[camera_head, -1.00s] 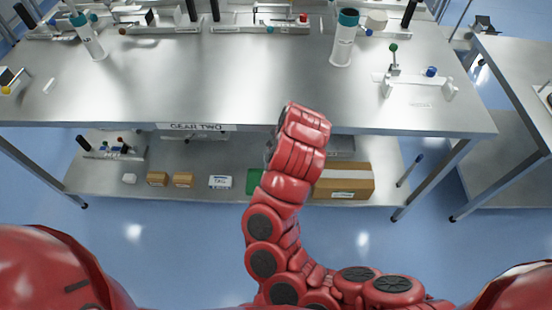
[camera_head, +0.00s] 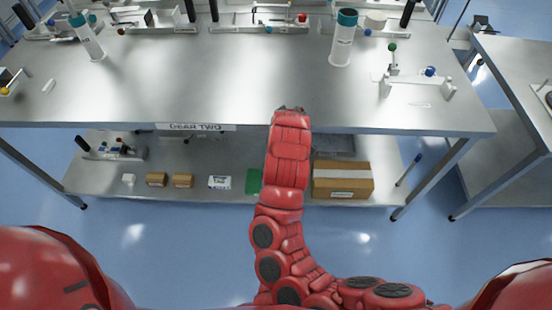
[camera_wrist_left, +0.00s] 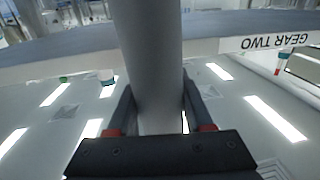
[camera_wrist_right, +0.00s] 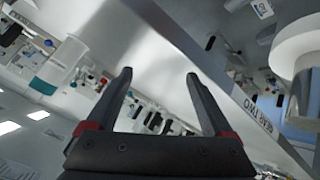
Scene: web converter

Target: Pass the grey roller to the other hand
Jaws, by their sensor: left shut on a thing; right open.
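The grey roller (camera_wrist_left: 150,60) is a thick smooth cylinder standing lengthwise in the left wrist view, its far end running out at the top edge. My left gripper (camera_wrist_left: 157,95) is shut around it, one finger on each side. In the right wrist view my right gripper (camera_wrist_right: 160,73) is open, with nothing between its fingers. A pale round flanged thing (camera_wrist_right: 300,48) is at the right of that view, apart from the fingers; I cannot tell whether it is the roller. In the head view one red arm of mine reaches to the table's front edge; its wrist hides what is beyond.
The steel table (camera_head: 200,85) has a clear middle and a front edge labelled GEAR TWO (camera_head: 195,127). A teal-capped bottle (camera_head: 343,40) and a white fixture (camera_head: 415,86) stand at right. A cardboard box (camera_head: 342,181) lies on the lower shelf.

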